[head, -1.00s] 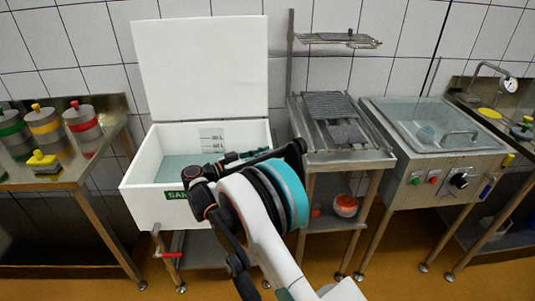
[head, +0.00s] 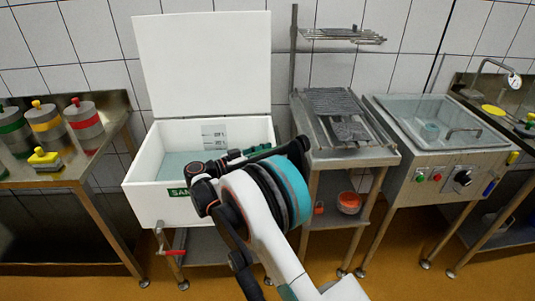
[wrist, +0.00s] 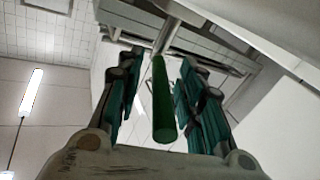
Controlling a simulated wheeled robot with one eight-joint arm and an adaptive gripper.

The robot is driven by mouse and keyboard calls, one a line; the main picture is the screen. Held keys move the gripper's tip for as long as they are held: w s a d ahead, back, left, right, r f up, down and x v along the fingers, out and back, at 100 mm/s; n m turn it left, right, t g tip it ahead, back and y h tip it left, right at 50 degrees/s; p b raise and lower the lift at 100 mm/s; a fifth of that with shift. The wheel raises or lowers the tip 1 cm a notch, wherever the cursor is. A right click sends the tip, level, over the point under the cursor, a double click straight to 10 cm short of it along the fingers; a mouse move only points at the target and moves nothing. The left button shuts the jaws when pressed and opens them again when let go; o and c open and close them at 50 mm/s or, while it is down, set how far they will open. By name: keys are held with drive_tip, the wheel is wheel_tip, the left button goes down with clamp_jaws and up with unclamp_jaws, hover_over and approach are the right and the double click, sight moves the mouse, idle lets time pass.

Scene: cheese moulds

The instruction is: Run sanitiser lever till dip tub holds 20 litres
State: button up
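The white dip tub (head: 150,200) stands open with its lid (head: 205,65) raised against the wall. Pale teal liquid (head: 180,163) lies inside, below a level scale (head: 214,134) whose figures I cannot read surely. A green label on its front starts with "SAN". In the wrist view, a green lever grip (wrist: 162,105) on a metal rod (wrist: 168,35) stands between the fingers of my gripper (wrist: 161,100). The fingers are apart, with a gap on either side of the grip. In the head view, my arm covers the tub's right front, the lever and most of my gripper.
A red-handled valve (head: 172,252) hangs below the tub's left front. A steel table (head: 65,180) with several coloured-lid containers stands left. A steel rack stand (head: 345,157) and a glass-lidded steel unit (head: 440,165) stand close on the right.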

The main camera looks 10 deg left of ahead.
drive_tip(key=shift+d+r, duration=0.1)
drive_tip(key=v, duration=1.2)
